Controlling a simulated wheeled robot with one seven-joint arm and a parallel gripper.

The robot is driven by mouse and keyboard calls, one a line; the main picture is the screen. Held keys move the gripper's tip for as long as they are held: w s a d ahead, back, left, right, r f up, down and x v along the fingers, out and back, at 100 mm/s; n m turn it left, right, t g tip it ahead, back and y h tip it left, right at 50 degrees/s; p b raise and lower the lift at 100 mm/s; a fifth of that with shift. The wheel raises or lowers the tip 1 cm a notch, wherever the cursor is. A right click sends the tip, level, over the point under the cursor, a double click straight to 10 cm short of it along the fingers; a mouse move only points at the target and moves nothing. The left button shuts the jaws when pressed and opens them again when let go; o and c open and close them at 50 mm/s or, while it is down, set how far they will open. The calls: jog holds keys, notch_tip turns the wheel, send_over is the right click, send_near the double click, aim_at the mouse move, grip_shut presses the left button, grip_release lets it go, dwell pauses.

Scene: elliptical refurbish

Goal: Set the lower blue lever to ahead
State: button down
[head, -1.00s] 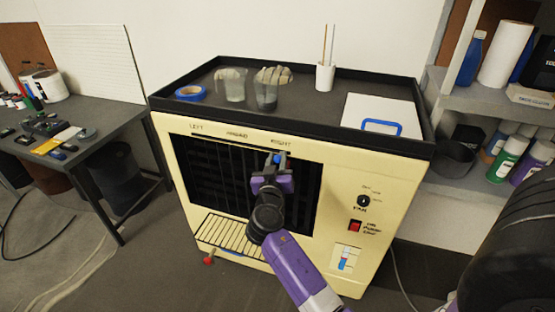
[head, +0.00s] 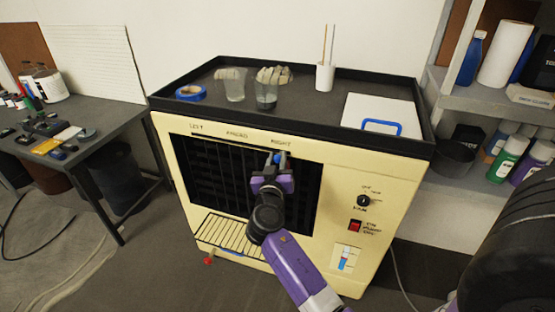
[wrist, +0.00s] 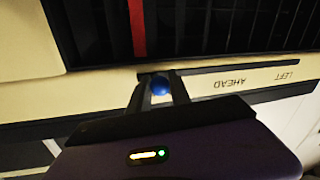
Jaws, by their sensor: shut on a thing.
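A blue lever knob (head: 283,158) sits under the RIGHT label at the top of the dark grille (head: 215,180) on the cream cabinet. My gripper (head: 277,162) is at this knob. In the wrist view, the blue knob (wrist: 160,86) is between the two fingers of my gripper (wrist: 160,92), which are shut on it. The upside-down AHEAD label (wrist: 231,83) and LEFT label (wrist: 286,76) lie to its right there. The RIGHT label is not visible in the wrist view.
A red knob (head: 209,261) sticks out at the cabinet's lower left. A dial (head: 363,201) and a red switch (head: 355,226) are on the right of the front. The cabinet top (head: 300,105) holds glasses, blue tape and a white panel with a blue handle.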

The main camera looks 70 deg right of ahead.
jog(key=shift+w, duration=0.1)
dwell(0.4)
jog(key=shift+w+f+b, duration=0.15)
jog(key=shift+w+b, duration=0.2)
jog(key=shift+b, duration=0.1)
jog(key=w+b, duration=0.3)
jog(key=w, duration=0.1)
jog(key=w+b, duration=0.4)
jog(key=w+a+b, duration=0.1)
jog(key=w+b, duration=0.2)
jog(key=w, duration=0.2)
jog(key=shift+w+f, duration=0.1)
jog(key=shift+w+b, duration=0.4)
jog(key=shift+r, duration=0.2)
jog(key=c, duration=1.2)
grip_release()
jog(key=shift+a, duration=0.15)
